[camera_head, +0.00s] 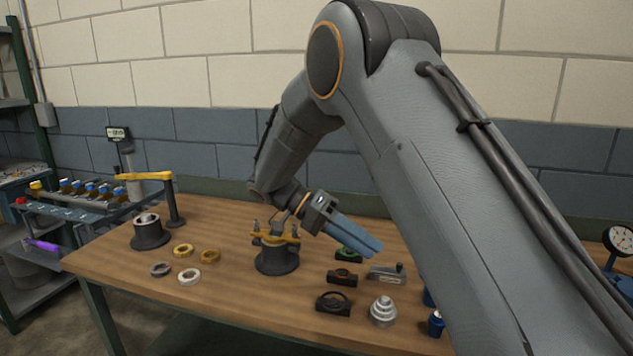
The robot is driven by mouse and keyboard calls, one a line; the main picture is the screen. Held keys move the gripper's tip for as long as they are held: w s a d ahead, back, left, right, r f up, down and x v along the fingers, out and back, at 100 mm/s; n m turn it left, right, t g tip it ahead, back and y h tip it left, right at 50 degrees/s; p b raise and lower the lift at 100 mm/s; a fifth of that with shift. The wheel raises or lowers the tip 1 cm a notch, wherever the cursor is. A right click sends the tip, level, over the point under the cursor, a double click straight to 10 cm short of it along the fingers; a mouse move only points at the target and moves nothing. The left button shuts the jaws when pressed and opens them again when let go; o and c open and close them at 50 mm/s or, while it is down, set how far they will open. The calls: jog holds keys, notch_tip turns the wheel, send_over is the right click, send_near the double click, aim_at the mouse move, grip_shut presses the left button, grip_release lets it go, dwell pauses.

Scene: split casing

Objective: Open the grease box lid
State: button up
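My gripper (370,247) hangs over the middle of the wooden workbench, its blue fingers pointing down and to the right. The fingers lie close together from this angle, and I cannot tell whether there is a gap between them. No held object shows. No box with a lid can be clearly made out as the grease box. A low grey piece with a small upright knob (386,273) sits just below the fingertips in the picture, but I cannot tell what it is. My arm hides the right part of the bench.
A dark round fixture with yellow arms (276,255) stands left of the fingers. Dark and green-ringed blocks (334,303), a stepped silver part (383,311) and blue items (436,323) stand nearby. Several rings (189,276) and a cylindrical housing (150,235) are at left.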

jog(key=s+d+f+n+t+y+b, duration=0.2)
jog(key=s+d+f+n+y+b, duration=0.2)
jog(key=s+f, duration=0.5)
jog(key=s+d+f+n+t+y+b, duration=0.2)
jog(key=s+d+f+n+y+b, duration=0.2)
jog(key=s+d+f+n+y, duration=0.1)
jog(key=s+f+n+y, duration=0.1)
jog(key=s+f+y, duration=0.1)
jog(key=s+f, duration=0.1)
jog(key=shift+s+f+y+b, duration=0.35)
jog(key=shift+f+y+b, duration=0.05)
jog(key=shift+f, duration=0.1)
